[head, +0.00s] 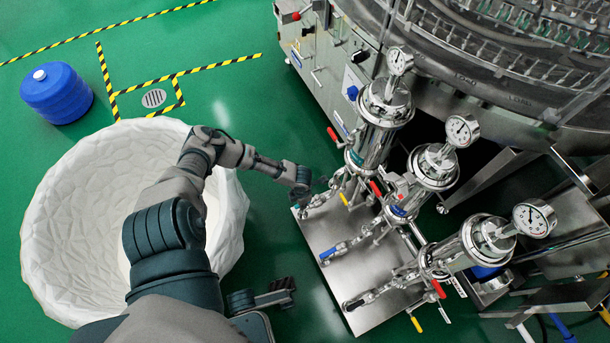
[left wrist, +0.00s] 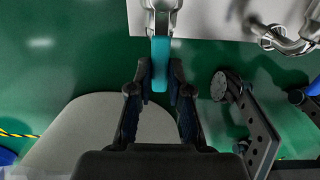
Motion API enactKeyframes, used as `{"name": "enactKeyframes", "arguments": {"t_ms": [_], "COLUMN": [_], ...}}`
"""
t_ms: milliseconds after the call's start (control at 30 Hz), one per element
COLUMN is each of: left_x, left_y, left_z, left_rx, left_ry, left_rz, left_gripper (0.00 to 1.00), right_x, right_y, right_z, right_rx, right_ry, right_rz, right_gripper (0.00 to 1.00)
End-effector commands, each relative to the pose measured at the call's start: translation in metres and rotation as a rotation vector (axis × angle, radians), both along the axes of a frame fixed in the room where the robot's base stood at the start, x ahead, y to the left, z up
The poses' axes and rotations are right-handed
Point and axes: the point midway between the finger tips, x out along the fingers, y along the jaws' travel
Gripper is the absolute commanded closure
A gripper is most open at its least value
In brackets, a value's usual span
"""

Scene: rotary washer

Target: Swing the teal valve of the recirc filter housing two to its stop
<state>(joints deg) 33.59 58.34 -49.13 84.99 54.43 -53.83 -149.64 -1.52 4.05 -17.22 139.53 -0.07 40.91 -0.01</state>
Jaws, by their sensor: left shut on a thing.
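The teal valve handle (left wrist: 160,62) runs straight down from a steel fitting (left wrist: 161,18) in the left wrist view. My left gripper (left wrist: 158,86) is shut on the handle, with one dark finger on each side. In the head view my left gripper (head: 308,186) is beside the pipe end of the farthest filter housing (head: 385,105), and the handle is mostly hidden there. A middle housing (head: 433,168) and a nearest housing (head: 488,238) stand on the same steel plate, each with a round gauge. I cannot read any housing number.
A blue-handled valve (head: 334,251) and several red and yellow levers stick out from the nearby piping. A large white basin (head: 60,225) stands under my left arm. The steel base plate (head: 338,290) has bare room in front of the housings. A large machine stands behind.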

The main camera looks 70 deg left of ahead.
Motion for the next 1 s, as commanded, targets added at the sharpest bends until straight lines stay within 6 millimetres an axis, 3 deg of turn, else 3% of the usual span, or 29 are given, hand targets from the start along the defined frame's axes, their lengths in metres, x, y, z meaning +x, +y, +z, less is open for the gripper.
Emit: {"name": "enactKeyframes", "arguments": {"t_ms": [467,500,600,867,1000], "left_x": [-0.002,-0.002,-0.002,-0.001,0.0], "left_y": [0.001,0.001,0.001,0.001,0.002], "left_z": [-0.002,-0.002,-0.002,0.0,0.011], "left_rx": [0.0,0.0,0.001,0.002,0.003], "left_ry": [0.004,0.004,0.003,0.0,-0.002], "left_rz": [-0.015,-0.015,-0.014,-0.013,-0.013], "left_gripper": [1.0,0.74,0.56,0.56,0.56], "right_x": [0.0,0.0,0.001,0.001,-0.002], "right_y": [0.0,0.0,0.001,0.0,-0.001], "right_z": [0.001,0.001,-0.001,-0.001,0.001], "right_rx": [0.002,0.002,0.001,0.003,0.005], "right_ry": [-0.009,-0.008,-0.005,-0.003,-0.008], "right_rz": [0.0,0.001,0.001,0.0,-0.001], "right_gripper": [1.0,1.0,1.0,1.0,1.0]}}
